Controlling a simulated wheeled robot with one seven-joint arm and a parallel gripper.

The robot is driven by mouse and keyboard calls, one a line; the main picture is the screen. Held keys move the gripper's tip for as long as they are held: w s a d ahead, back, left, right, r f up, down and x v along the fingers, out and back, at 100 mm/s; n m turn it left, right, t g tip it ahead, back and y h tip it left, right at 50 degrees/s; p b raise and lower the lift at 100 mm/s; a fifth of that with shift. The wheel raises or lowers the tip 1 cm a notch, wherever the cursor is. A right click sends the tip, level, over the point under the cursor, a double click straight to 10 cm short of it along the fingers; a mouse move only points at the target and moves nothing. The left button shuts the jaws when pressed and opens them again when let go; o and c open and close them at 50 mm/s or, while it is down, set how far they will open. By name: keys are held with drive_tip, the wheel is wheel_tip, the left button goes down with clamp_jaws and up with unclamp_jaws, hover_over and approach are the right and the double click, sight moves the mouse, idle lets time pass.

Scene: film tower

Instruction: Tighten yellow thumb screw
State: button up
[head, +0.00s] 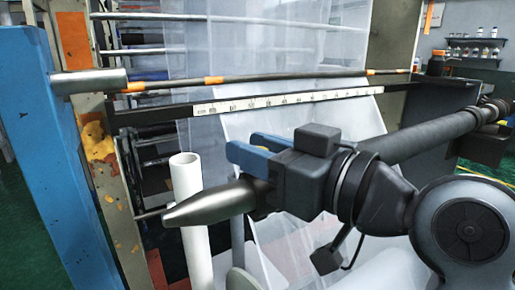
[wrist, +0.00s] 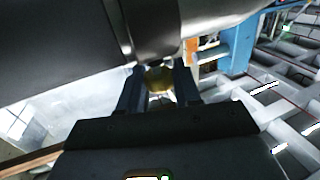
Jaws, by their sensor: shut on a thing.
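The yellow thumb screw (wrist: 158,78) shows in the wrist view as a small, dull yellow round thing between my two fingers, under a dark metal cylinder. My gripper (wrist: 158,86) is shut on it, with one finger on each side. In the head view, the blue fingers of my gripper (head: 243,148) point left, just behind and above a grey metal shaft with a tapered end (head: 213,204). The screw itself cannot be made out in the head view.
A white tube (head: 186,178) stands upright behind the tapered shaft. A blue post (head: 52,150) and a worn frame plate (head: 108,180) stand at the left. A rail with a white scale (head: 250,102) crosses behind, with clear film (head: 300,140) hanging around it.

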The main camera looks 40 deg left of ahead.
drive_tip(key=shift+r+m+t+p, duration=0.1)
drive_tip(key=shift+m+t+p, duration=0.2)
drive_tip(key=shift+t, duration=0.2)
drive_tip(key=m+t+h+p, duration=0.1)
drive_tip(key=m+t+p, duration=0.1)
drive_tip(key=t, duration=0.1)
drive_tip(key=m+t+h+p, duration=0.1)
drive_tip(key=m+t+p, duration=0.1)
drive_tip(key=t, duration=0.1)
drive_tip(key=shift+s+r+p, duration=0.1)
drive_tip(key=shift+r+p, duration=0.05)
drive_tip(key=shift+p, duration=0.25)
drive_tip(key=m+t+h+p, duration=0.3)
drive_tip(key=t, duration=0.1)
drive_tip(key=shift+a+m+t+h, duration=0.1)
drive_tip(key=shift+m+t+h, duration=0.2)
drive_tip(key=shift+m+h, duration=0.1)
drive_tip(key=m+t+h, duration=0.1)
drive_tip(key=h, duration=0.1)
drive_tip(key=m+t+h+b, duration=0.1)
drive_tip(key=m+t+h, duration=0.1)
drive_tip(key=shift+f+m, duration=0.3)
drive_tip(key=shift+f, duration=0.1)
drive_tip(key=shift+m+t+h+b, duration=0.4)
drive_tip(key=shift+m+h+b, duration=0.45)
drive_tip(key=shift+h, duration=0.5)
drive_tip(key=shift+m+t+h+b, duration=0.4)
drive_tip(key=shift+m+h+b, duration=0.4)
drive_tip(key=shift+h, duration=0.55)
